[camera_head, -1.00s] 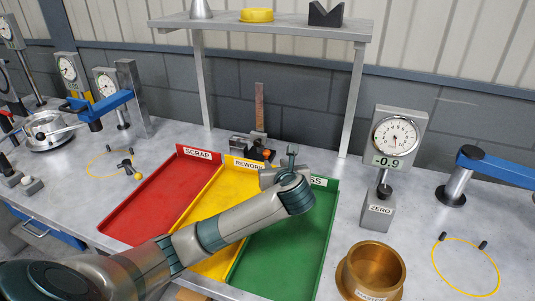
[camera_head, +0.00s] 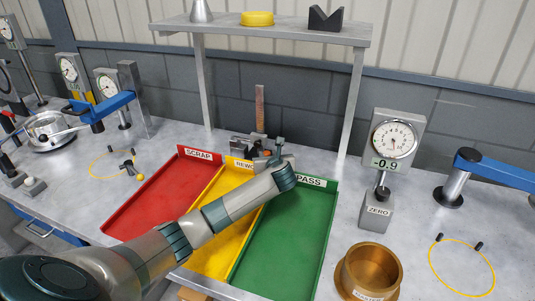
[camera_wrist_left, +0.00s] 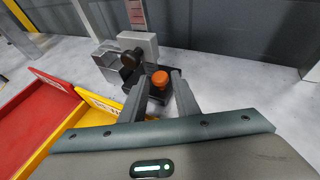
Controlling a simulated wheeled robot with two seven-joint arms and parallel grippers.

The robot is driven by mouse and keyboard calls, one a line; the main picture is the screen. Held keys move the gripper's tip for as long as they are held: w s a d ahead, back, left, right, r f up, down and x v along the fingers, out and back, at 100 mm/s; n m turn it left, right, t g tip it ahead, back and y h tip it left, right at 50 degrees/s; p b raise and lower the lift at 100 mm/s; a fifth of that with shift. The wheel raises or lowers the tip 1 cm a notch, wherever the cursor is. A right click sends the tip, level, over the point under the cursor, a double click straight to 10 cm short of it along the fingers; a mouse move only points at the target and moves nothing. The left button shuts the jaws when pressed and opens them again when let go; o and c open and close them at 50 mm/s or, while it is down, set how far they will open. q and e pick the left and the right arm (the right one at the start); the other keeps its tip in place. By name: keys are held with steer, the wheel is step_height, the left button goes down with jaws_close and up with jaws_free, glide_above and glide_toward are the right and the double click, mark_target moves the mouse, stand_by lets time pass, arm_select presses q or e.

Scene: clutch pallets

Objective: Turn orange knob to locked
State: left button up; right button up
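The orange knob (camera_wrist_left: 160,78) sits on a dark block of a small grey device, beside a round black knob (camera_wrist_left: 131,58), in the left wrist view. My left gripper (camera_wrist_left: 162,88) is open; its two fingers reach toward the orange knob, one on each side in the picture. I cannot tell whether they touch it. My right gripper is not in view.
Red scrap (camera_head: 128,215), yellow rework (camera_head: 208,262) and green pass (camera_head: 282,245) trays lie under and beside my left arm. A shelf (camera_head: 265,28) stands above the device. A dial gauge (camera_head: 392,140) and brass ring (camera_head: 371,270) stand to the right.

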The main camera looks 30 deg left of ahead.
arm_select(q)
steer(key=shift+x, duration=0.9)
steer(key=shift+c, duration=0.5)
steer(key=c, duration=0.6)
steer(key=shift+r, duration=0.1)
